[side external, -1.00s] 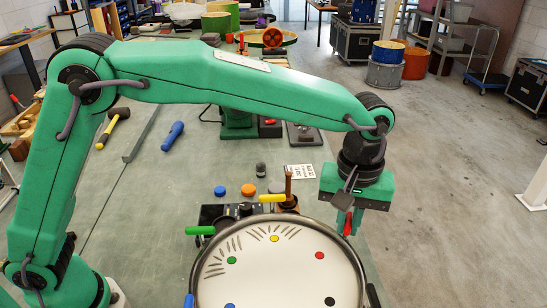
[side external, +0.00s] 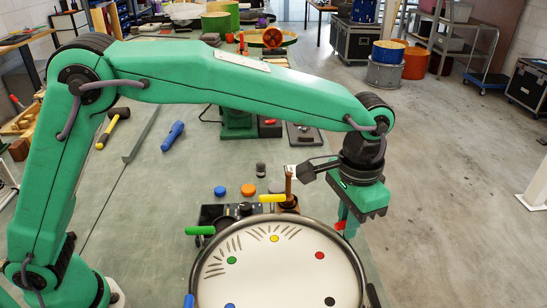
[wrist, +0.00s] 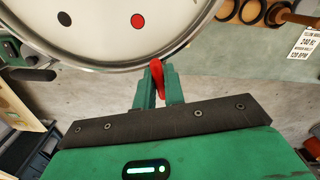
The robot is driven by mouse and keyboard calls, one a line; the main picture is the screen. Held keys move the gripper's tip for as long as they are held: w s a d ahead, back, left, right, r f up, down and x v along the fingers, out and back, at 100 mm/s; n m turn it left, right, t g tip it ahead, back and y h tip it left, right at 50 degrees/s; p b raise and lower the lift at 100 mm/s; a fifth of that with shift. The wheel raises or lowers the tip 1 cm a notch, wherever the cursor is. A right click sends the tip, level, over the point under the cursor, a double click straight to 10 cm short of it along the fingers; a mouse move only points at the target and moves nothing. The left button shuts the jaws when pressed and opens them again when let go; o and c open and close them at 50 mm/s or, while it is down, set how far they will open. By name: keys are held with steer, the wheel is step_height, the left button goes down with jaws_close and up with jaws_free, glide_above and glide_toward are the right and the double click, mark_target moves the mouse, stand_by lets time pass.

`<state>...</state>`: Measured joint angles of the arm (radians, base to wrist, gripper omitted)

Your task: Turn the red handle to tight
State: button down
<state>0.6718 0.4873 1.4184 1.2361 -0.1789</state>
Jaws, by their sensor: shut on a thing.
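The red handle (side external: 339,225) is at the drum's rim, near the red dot on the drumhead, mostly hidden by my gripper in the side view. In the wrist view the red handle (wrist: 158,76) stands between the two green fingers, its tip near the rim. My gripper (wrist: 160,88) is shut on it. In the side view my gripper (side external: 344,228) points down just outside the rim. The drum has a pale round head (side external: 270,282) with coloured dots and a grey metal rim. No mark for tight is readable.
A yellow handle (side external: 272,198), a green handle (side external: 200,230) and a blue handle (side external: 188,300) sit around the rim. A brown wooden peg (side external: 288,184) stands behind the drum, left of my gripper. Open floor lies to the right.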

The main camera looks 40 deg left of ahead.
steer(key=m, duration=0.4)
steer(key=shift+r+m, duration=0.1)
steer(key=shift+m, duration=0.2)
steer(key=m, duration=0.4)
steer(key=shift+m, duration=0.3)
steer(key=m, duration=0.3)
steer(key=shift+m, duration=0.3)
steer(key=m, duration=0.4)
steer(key=shift+m, duration=0.3)
steer(key=m, duration=0.4)
steer(key=shift+m, duration=0.3)
steer(key=m, duration=1.3)
